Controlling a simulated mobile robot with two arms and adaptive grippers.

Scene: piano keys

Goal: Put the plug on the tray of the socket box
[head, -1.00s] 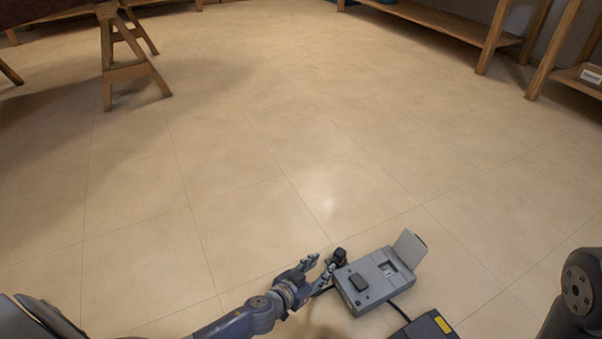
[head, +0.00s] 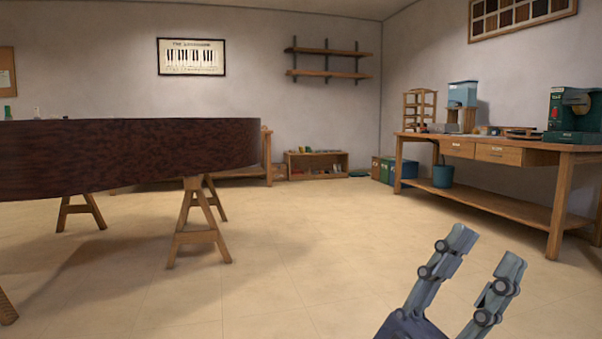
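A dark wooden piano body (head: 130,158) rests on trestles (head: 198,230) at the left. A workbench (head: 500,152) with a green machine (head: 574,116) stands at the right. A low shelf (head: 318,165) is by the back wall. The floor (head: 260,270) between is clear.

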